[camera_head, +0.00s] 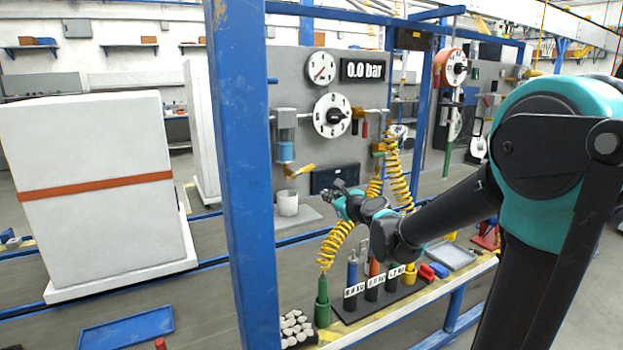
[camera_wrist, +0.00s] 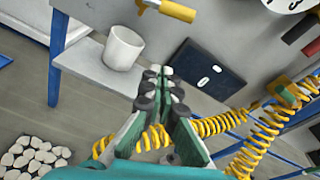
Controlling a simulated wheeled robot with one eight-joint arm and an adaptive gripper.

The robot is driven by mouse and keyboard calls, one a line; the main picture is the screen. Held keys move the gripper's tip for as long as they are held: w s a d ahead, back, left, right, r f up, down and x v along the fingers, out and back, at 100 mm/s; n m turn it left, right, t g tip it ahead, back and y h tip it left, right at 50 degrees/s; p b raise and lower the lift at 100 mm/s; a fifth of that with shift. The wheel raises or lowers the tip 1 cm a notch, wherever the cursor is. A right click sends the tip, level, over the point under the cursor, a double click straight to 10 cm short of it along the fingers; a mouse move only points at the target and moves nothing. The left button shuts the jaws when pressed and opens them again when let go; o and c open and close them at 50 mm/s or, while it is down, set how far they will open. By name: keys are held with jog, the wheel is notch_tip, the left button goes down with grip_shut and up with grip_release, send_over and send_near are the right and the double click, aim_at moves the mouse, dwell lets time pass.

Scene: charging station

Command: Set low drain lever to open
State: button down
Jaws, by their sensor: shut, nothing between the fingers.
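A yellow lever (camera_head: 300,171) on the grey panel sits below a clear cylinder with blue liquid (camera_head: 285,145); it looks like the drain lever. It slants slightly. In the wrist view the yellow lever (camera_wrist: 170,9) is at the top edge, with its metal pivot to the left. My gripper (camera_head: 333,195) is in front of the panel, below and right of the lever and apart from it. In the wrist view my gripper (camera_wrist: 161,80) has its fingertips together with nothing between them. A white cup (camera_head: 287,203) stands below the lever; it also shows in the wrist view (camera_wrist: 123,47).
A dark blue plate (camera_head: 335,178) is on the panel behind my gripper. Yellow coiled hoses (camera_head: 335,243) hang near my arm. Dials (camera_head: 332,115) and a 0.0 bar display (camera_head: 362,70) are above. A blue post (camera_head: 243,180) stands left of the panel.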

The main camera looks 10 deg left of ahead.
aim_at(307, 169)
jog(key=w+a+r+m, duration=0.1)
jog(key=w+a+r, duration=0.2)
jog(key=w+a, duration=0.3)
jog(key=shift+w, duration=0.9)
